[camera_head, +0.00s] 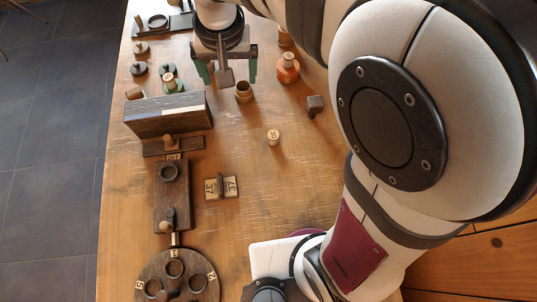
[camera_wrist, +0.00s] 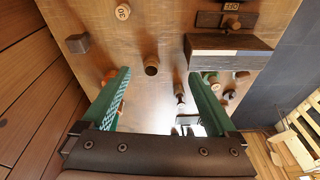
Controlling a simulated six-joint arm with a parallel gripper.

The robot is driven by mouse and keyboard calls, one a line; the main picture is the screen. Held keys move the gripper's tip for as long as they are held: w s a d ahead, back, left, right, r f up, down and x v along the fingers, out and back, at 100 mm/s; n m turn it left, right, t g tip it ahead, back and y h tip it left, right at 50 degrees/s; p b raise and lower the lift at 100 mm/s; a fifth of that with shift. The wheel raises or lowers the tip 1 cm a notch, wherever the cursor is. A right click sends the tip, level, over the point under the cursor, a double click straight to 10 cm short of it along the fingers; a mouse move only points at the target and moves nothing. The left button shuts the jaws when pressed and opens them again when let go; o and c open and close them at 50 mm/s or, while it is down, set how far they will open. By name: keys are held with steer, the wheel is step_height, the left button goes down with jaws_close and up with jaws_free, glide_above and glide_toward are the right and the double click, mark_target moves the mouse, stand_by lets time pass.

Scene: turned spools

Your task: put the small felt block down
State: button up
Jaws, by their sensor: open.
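A small dark brown block (camera_head: 315,105) sits on the wooden table, right of centre in the head view; I take it to be the felt block. It also shows at the upper left in the wrist view (camera_wrist: 77,43). My gripper (camera_head: 227,72) is at the far part of the table, its green fingers wide apart. In the wrist view the space between the fingertips (camera_wrist: 160,80) holds no gripped object. The block is apart from the gripper, to its right and nearer in the head view.
A brown cup (camera_head: 243,92) stands near the gripper, with an orange spool (camera_head: 288,68) to its right. A numbered cork piece (camera_head: 273,137) stands nearer. A long dark block (camera_head: 167,113) and a round dark holder (camera_head: 178,280) are left. The table is clear around the small block.

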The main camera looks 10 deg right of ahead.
steer(key=s+d+m+g, duration=0.1)
steer(key=s+d, duration=0.3)
steer(key=s, duration=0.7)
steer(key=s+d+f+m+g+y, duration=0.1)
steer(key=s+d+m, duration=0.2)
steer(key=s, duration=0.8)
steer(key=shift+s+d+f+g+y, duration=0.2)
steer(key=shift+s+d+g+y, duration=0.1)
steer(key=shift+d, duration=0.15)
